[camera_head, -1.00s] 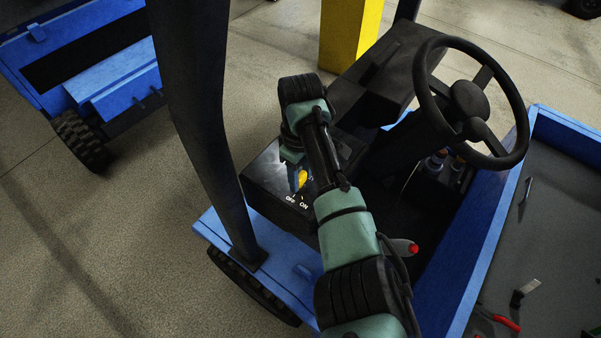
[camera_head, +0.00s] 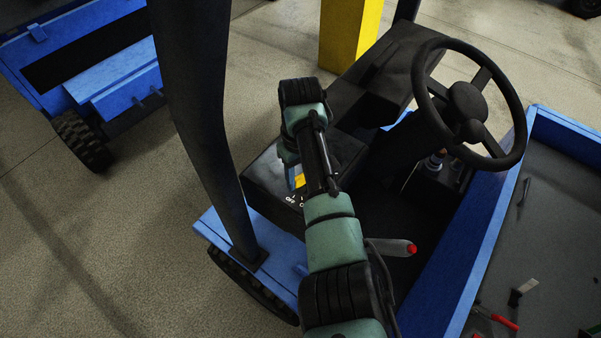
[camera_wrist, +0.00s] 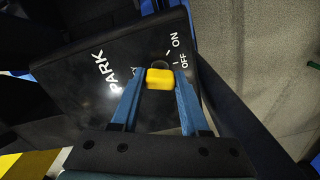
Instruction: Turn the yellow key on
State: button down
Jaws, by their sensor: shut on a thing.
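The yellow key (camera_wrist: 160,79) stands on a black panel (camera_wrist: 75,90) marked PARK, OFF and ON. In the wrist view, the two blue fingers of my gripper (camera_wrist: 159,76) are shut on the key, one on each side. The OFF and ON marks lie just right of the key. I cannot tell which mark the key points to. In the head view the key (camera_head: 299,181) shows as a small yellow patch beside my arm, above the OFF mark. My arm covers most of the ON mark and part of the panel.
A steering wheel (camera_head: 471,100) rises to the right of the panel. A dark upright post (camera_head: 200,110) stands to its left. The blue-walled bed (camera_head: 565,230) at the right holds loose tools.

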jog(key=shift+m+p, duration=0.3)
jog(key=shift+m, duration=2)
jog(key=shift+c, duration=2)
grip_release()
notch_tip(320, 180, up, 13)
jog(key=shift+p, duration=0.45)
